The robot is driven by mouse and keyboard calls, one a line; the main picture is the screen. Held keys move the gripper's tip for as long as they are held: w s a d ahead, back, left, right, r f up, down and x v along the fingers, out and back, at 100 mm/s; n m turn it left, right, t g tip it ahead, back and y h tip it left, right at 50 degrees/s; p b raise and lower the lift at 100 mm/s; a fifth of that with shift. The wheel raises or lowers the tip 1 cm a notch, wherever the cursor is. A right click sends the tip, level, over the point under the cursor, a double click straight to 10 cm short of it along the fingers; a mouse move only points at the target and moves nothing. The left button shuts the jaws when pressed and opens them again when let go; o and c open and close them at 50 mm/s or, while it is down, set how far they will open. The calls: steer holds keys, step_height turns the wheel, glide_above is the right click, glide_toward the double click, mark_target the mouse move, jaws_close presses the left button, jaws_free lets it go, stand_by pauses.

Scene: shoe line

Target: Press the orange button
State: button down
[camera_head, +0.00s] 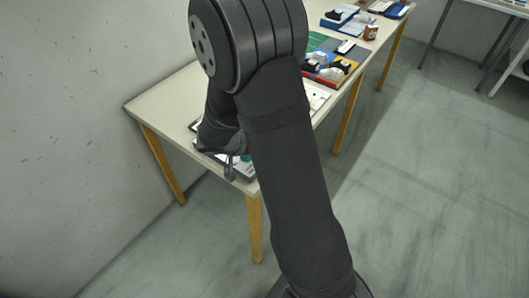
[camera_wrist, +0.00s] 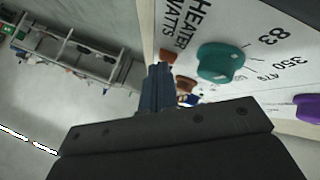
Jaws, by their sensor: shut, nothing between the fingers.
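A white control panel (camera_wrist: 268,22) fills the upper right of the wrist view, printed with "HEATER WATTS" and numbers. It carries a teal knob (camera_wrist: 220,62) and a purple knob (camera_wrist: 308,107). An orange-brown part (camera_wrist: 167,55) shows just above my gripper tip, and another orange-brown part (camera_wrist: 185,82) shows just right of it. I cannot tell which is the orange button, nor whether my gripper touches either. My gripper (camera_wrist: 157,88) is shut and empty, in front of the panel. In the head view my gripper (camera_head: 230,170) is low over a device (camera_head: 243,170) at the table's near end, mostly hidden by my arm.
The long table (camera_head: 160,100) runs away to the upper right beside the wall, with several trays and small items on it, including a red and yellow tray (camera_head: 330,70). A metal shelf rack (camera_wrist: 70,50) stands farther off. Open floor lies right of the table.

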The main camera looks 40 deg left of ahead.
steer(key=shift+r, duration=0.9)
steer(key=shift+r, duration=2.5)
step_height(320, 180, up, 4)
steer(key=shift+f, duration=0.1)
